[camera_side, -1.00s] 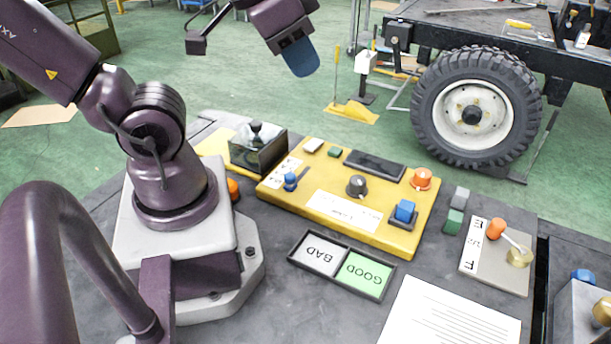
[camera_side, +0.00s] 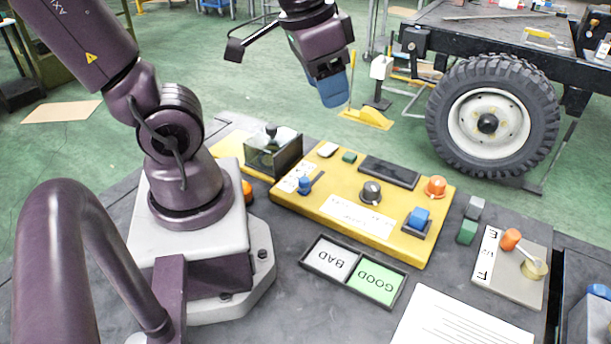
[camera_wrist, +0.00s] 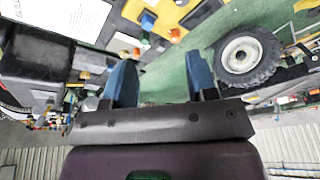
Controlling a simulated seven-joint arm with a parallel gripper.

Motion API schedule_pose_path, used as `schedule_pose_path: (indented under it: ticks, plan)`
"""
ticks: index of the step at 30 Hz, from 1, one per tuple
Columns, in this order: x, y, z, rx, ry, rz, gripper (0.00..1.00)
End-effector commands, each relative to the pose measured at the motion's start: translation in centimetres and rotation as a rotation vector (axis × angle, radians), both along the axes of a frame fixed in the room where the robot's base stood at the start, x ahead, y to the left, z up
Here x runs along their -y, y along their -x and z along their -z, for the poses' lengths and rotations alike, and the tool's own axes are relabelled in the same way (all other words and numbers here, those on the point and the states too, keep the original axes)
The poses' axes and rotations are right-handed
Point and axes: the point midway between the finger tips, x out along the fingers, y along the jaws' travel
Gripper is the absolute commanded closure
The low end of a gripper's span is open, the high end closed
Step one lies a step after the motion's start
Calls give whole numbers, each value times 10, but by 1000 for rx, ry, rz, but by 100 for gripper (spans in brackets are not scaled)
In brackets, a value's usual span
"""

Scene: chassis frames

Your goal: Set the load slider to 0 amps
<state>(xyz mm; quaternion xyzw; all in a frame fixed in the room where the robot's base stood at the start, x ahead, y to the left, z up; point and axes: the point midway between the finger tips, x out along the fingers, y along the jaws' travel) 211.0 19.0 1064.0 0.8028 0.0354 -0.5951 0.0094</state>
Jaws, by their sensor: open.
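The yellow panel (camera_side: 330,208) lies on the dark bench. A small blue slider knob (camera_side: 305,184) stands at its left end, by a dark slot and a white scale strip; its markings are too small to read. My gripper (camera_side: 333,90) has blue fingers and hangs high above and behind the panel, well apart from the slider. In the wrist view my gripper's fingers (camera_wrist: 160,75) are spread with nothing between them. Part of the yellow panel (camera_wrist: 170,12) shows at the top there, and I cannot make out the slider in that view.
The panel also carries a dark dial (camera_side: 371,192), an orange knob (camera_side: 436,186) and a blue block (camera_side: 418,217). A clear-sided box (camera_side: 273,155) stands near the slider. The BAD/GOOD tray (camera_side: 352,270) lies in front. A lever plate (camera_side: 508,275) is at right.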

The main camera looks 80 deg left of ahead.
Motion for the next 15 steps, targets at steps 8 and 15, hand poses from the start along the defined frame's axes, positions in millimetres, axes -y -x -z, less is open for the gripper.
schedule_pose_path:
  ticks: [8,15]
  plan:
    - [-43,-23,73,-381,-72,80,48]
    - [-75,-30,133,-630,-85,302,48]
